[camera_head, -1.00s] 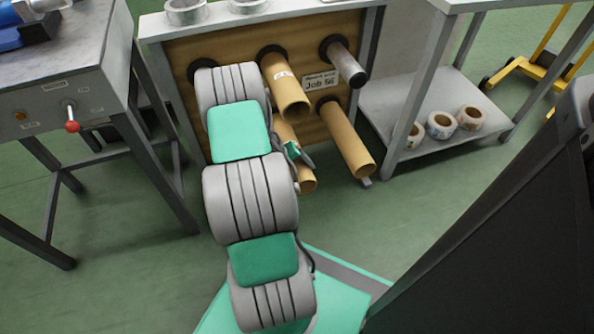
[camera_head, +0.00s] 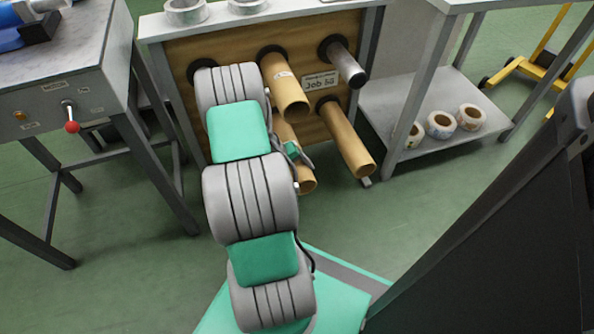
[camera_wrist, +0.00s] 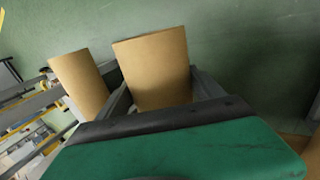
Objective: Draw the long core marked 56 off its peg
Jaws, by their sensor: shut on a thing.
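Several brown cardboard cores sit on the peg board. The upper middle core (camera_head: 285,84) has a small white label, too small to read. The lower right core (camera_head: 348,142) is long and sticks well out. The lower middle core (camera_head: 306,182) is partly hidden behind my arm. My gripper (camera_head: 300,156) is at this lower middle core. In the wrist view my gripper (camera_wrist: 160,92) is shut on a brown core (camera_wrist: 153,62), one finger on each side. I see no number on the held core. A second core (camera_wrist: 80,80) stands to its left.
A placard (camera_head: 320,82) on the board (camera_head: 220,45) reads about "Job 56". A bench with a red-knobbed lever (camera_head: 71,121) is left. A shelf (camera_head: 420,95) with tape rolls (camera_head: 440,124) is right.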

